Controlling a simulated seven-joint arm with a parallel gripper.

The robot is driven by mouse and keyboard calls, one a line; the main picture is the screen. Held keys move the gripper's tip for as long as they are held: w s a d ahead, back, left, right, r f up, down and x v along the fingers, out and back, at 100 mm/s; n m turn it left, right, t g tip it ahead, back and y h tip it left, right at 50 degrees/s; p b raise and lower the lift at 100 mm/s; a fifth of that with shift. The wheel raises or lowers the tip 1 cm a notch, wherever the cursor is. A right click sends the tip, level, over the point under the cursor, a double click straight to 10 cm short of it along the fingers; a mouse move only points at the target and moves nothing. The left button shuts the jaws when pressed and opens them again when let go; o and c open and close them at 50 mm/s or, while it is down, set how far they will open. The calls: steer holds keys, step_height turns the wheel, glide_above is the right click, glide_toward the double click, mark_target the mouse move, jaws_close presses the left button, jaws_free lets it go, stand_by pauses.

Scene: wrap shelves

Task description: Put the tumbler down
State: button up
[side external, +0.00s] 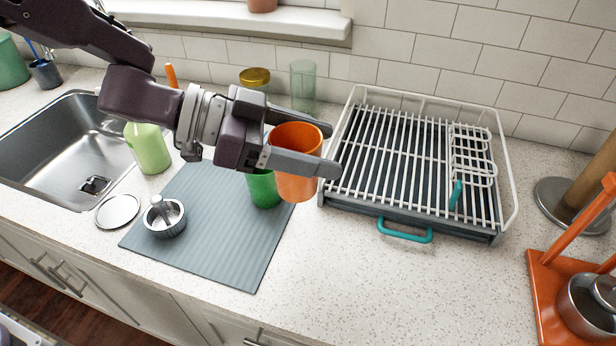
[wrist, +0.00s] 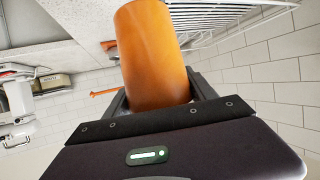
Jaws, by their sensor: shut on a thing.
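An orange tumbler (side external: 296,185) is held between the two fingers of my gripper (side external: 305,148) in the side view. Its open rim faces up and it looks close to upright. In the wrist view the orange tumbler (wrist: 153,55) fills the space between the fingers. My gripper is shut on it, to the left of the white dish rack (side external: 345,110). A green cup (side external: 263,190) shows just behind and left of the tumbler, above the grey mat (side external: 215,240). The tumbler's base overlaps the counter by the mat's right edge; I cannot tell how high it is.
A clear green glass (side external: 303,85) and a gold-lidded jar (side external: 255,78) stand behind my gripper. The counter (side external: 350,280) in front of the rack is clear.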

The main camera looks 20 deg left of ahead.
step_height(320, 180, down, 13)
steer(key=shift+r, duration=0.1)
stand_by(0.3)
steer(key=o, duration=1.1)
steer(key=shift+a+r, duration=0.1)
steer(key=shift+a, duration=0.1)
steer(key=v, duration=1.1)
steer(key=shift+a+r, duration=0.2)
steer(key=shift+a, duration=0.1)
